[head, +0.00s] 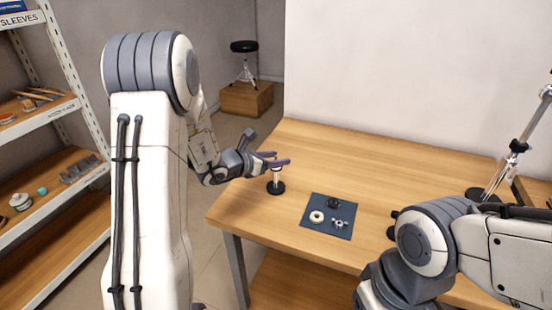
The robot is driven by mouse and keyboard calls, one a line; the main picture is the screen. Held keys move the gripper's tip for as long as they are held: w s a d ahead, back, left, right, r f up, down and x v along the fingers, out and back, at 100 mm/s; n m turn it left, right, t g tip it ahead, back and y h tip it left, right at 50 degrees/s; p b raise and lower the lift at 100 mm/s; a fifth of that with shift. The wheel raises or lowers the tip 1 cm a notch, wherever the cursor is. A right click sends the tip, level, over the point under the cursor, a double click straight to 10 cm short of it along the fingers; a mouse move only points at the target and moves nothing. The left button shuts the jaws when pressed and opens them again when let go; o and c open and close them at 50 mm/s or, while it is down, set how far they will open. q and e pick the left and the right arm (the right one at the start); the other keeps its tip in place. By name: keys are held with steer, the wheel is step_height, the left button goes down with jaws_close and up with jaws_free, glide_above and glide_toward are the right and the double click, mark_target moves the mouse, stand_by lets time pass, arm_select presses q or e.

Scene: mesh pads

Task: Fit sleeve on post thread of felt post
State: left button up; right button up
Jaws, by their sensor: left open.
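A small post (276,178) stands upright on a round black base (276,188) near the left end of the table. Its upper part looks pale; I cannot tell whether a separate sleeve sits on its thread. My left gripper (276,161) is open at the top of the post, its purple fingers partly hiding the tip. I cannot tell whether the fingers touch it. My right arm comes in at lower right, and its gripper is not clearly visible.
A dark blue mat (345,204) right of the post holds a white ring (316,216), a metal wing nut (338,224) and a dark piece (333,202). A metal stand (505,165) is at the right. Shelves (50,115) stand at the left. The table behind the mat is clear.

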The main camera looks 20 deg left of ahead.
arm_select(q)
steer(key=v, duration=1)
steer(key=shift+b, duration=0.3)
steer(key=shift+s+a+r, duration=0.1)
steer(key=shift+r, duration=0.05)
steer(key=s+d+m+g+h+p, duration=0.1)
steer(key=s+d+m+g+h, duration=0.1)
steer(key=s+d+m+g, duration=0.55)
steer(key=s+d+m+g+h+p, duration=0.1)
steer(key=s+d+m+g+h, duration=0.15)
steer(key=s+d+m, duration=0.9)
steer(key=s+d+m+g+y+p, duration=0.1)
steer(key=s+m+y, duration=0.3)
steer(key=m, duration=0.5)
steer(key=s+d+r+m+g+y+p, duration=0.1)
steer(key=s+m+y, duration=0.4)
steer(key=m, duration=0.5)
steer(key=shift+d+m, duration=0.3)
steer(key=shift+d, duration=0.1)
steer(key=shift+r, duration=0.15)
